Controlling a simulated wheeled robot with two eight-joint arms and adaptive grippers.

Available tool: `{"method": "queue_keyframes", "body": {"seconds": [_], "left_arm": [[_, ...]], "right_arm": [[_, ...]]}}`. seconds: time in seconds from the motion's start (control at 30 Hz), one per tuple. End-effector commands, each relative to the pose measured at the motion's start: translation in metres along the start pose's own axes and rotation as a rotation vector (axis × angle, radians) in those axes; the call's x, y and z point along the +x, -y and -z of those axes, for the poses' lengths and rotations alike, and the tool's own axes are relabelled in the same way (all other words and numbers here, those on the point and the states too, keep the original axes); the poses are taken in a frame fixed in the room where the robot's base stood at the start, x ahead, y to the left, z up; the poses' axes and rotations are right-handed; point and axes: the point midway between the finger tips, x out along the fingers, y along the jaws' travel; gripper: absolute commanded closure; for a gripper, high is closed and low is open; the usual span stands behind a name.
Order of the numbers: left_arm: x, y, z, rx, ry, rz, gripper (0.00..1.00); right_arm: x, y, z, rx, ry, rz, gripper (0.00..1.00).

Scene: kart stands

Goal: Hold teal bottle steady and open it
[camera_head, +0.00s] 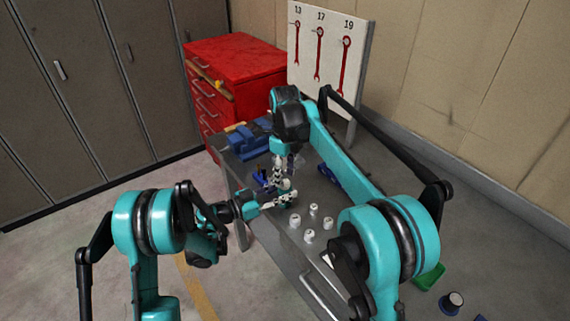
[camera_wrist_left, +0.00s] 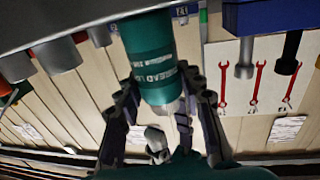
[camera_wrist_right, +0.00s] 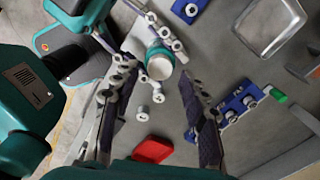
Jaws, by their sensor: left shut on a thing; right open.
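The teal bottle (camera_wrist_left: 155,65) with white lettering stands between the fingers of my left gripper (camera_wrist_left: 160,103), which is shut on it. In the right wrist view the bottle (camera_wrist_right: 158,63) shows end-on with a pale round top, and the left gripper's fingers lie around its side. My right gripper (camera_wrist_right: 157,70) is open above the bottle, with the pale top between and beyond its spread fingertips. In the head view the bottle (camera_head: 286,198) is small and partly hidden by both grippers (camera_head: 282,197) (camera_head: 279,170). I cannot tell whether the right fingers touch it.
Several white-topped pieces (camera_head: 309,236) stand on the grey bench beside the bottle. A red tray (camera_wrist_right: 152,149), blue holders (camera_wrist_right: 240,100) and a grey metal tray (camera_wrist_right: 270,25) lie around. A red drawer cabinet (camera_head: 235,65) and a wrench board (camera_head: 325,50) stand behind.

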Motion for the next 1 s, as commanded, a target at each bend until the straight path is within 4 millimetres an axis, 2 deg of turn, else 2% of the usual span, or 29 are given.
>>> {"method": "queue_keyframes", "body": {"seconds": [0.2, 0.5, 0.53, 0.7, 0.9, 1.0], "left_arm": [[0.000, 0.000, 0.000, 0.000, 0.000, 0.000, 1.00], [0.000, 0.000, 0.000, 0.000, 0.000, 0.000, 1.00], [0.000, 0.000, 0.000, 0.000, 0.000, 0.000, 1.00], [0.000, 0.000, 0.000, 0.000, 0.000, 0.000, 1.00], [0.000, 0.000, 0.000, 0.000, 0.000, 0.000, 1.00], [0.000, 0.000, 0.000, 0.000, 0.000, 0.000, 1.00]], "right_arm": [[0.022, 0.000, 0.000, -0.001, 0.000, 0.000, 0.56], [0.025, 0.000, 0.000, -0.001, 0.000, 0.000, 0.56], [0.025, 0.000, 0.000, -0.001, 0.000, 0.000, 0.59], [0.025, 0.000, 0.000, -0.001, 0.000, 0.000, 1.00], [0.025, 0.000, 0.000, -0.008, 0.000, 0.000, 1.00], [0.025, 0.000, 0.000, -0.083, 0.000, 0.001, 1.00]]}}
